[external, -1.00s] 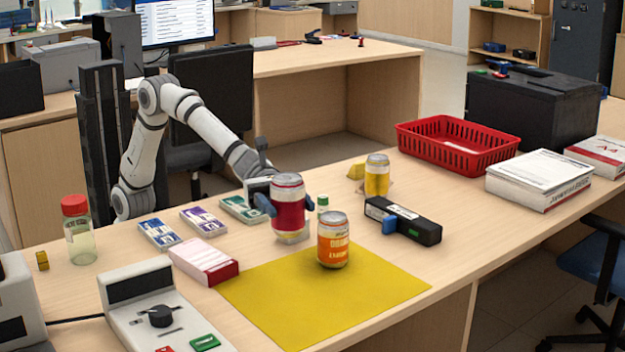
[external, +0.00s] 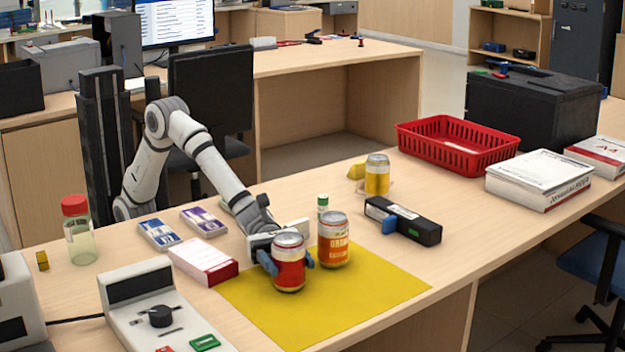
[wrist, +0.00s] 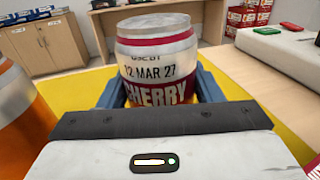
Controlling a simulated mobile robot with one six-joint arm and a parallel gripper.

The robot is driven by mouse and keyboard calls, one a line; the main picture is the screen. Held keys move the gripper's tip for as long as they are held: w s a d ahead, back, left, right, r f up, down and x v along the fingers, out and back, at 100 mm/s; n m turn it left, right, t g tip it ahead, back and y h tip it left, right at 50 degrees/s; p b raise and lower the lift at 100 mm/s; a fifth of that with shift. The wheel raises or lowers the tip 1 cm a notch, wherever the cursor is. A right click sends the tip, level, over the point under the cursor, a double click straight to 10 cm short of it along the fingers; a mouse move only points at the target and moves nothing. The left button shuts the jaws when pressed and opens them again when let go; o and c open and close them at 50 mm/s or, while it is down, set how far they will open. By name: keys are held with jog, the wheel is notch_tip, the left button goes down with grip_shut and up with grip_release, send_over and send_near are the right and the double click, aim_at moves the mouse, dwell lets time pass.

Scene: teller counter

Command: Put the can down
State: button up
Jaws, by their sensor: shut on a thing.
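The red cherry can (external: 289,268) is upright between the blue fingers of my gripper (external: 288,262), over the yellow mat (external: 345,310). It looks to be at or very near the mat; whether its base touches cannot be told. In the wrist view the can (wrist: 158,62) stands between both fingers, its label reading "CHERRY". My gripper (wrist: 160,92) is shut on it. An orange can (external: 333,240) stands on the mat just right of the cherry can, with a small gap; its side also fills the left edge of the wrist view (wrist: 20,120).
A red-and-white box (external: 205,262) lies left of the mat. Behind the orange can is a small green-capped bottle (external: 322,205). A black device (external: 403,222) and a yellow can (external: 377,175) stand further right. The mat's front and right are clear.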

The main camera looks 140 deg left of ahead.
jog(key=o, duration=0.8)
jog(key=shift+c, duration=0.2)
jog(key=o, duration=0.5)
jog(key=shift+c, duration=0.2)
jog(key=shift+r, duration=0.25)
jog(key=p+v, duration=0.1)
jog(key=v, duration=0.6)
jog(key=shift+s+f, duration=0.1)
jog(key=shift+s, duration=0.2)
